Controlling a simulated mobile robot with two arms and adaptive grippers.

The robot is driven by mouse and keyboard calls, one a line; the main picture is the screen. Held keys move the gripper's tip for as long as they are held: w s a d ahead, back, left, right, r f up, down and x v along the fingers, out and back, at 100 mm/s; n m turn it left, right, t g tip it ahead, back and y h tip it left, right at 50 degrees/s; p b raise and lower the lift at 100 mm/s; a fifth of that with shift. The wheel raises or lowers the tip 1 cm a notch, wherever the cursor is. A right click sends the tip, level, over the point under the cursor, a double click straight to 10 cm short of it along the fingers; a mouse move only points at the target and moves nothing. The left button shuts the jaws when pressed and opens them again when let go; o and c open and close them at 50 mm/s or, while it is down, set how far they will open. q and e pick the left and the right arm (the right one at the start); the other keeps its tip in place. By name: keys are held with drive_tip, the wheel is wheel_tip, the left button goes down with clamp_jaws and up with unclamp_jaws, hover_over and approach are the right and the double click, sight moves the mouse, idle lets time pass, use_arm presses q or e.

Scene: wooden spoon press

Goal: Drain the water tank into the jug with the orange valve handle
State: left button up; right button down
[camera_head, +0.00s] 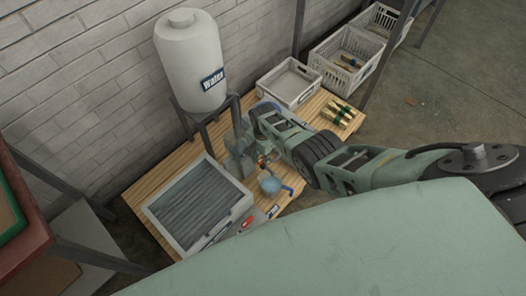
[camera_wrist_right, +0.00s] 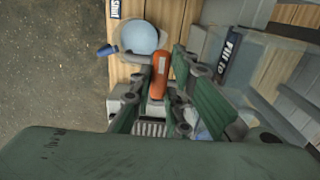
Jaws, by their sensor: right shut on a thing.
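The white water tank (camera_head: 190,65), labelled "Water", stands upright on a dark metal stand at the back of the wooden table. The orange valve handle (camera_wrist_right: 158,75) sits between the green fingers of my right gripper (camera_wrist_right: 160,88), which is shut on it. In the head view my right gripper (camera_head: 246,152) is low beside the tank stand and hides most of the valve. The light-blue jug (camera_head: 269,185) with its blue handle stands on the table close to the valve. The jug also shows in the right wrist view (camera_wrist_right: 138,36). I cannot see a water stream. My left gripper is out of view.
A grey tray with dark slats (camera_head: 158,210) lies left of the jug. A white crate (camera_head: 289,100) and brass-and-green items (camera_head: 340,112) are at the table's right end. Other crates stand beyond. A "Shut" label (camera_wrist_right: 115,9) and a "Fill" label (camera_wrist_right: 232,50) show.

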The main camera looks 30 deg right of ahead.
idle(0.3)
drive_tip(key=c, duration=1.7)
unclamp_jaws()
drive_tip(key=shift+r, duration=0.15)
wheel_tip(320, 180, up, 12)
drive_tip(key=shift+f, duration=0.1)
